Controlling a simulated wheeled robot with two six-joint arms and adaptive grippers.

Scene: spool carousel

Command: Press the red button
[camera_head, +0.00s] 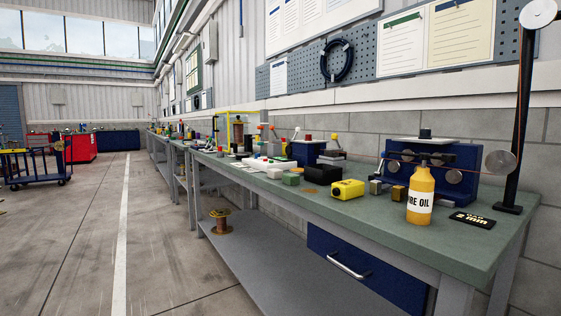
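A small red cap (308,137), which looks like a button, sits on top of a dark blue box (306,152) on the green workbench. The box stands toward the back of the bench, near the middle of the view. A small red spot (284,140) also shows just left of the box, too small to make out. Neither of my grippers is in view, and nothing of mine touches the bench.
The green bench top (440,247) carries a yellow oil bottle (421,193), a yellow box (347,189), a blue roller unit (450,170) and a black post (521,110). White and green blocks lie before the box. The floor left of the bench (85,230) is clear.

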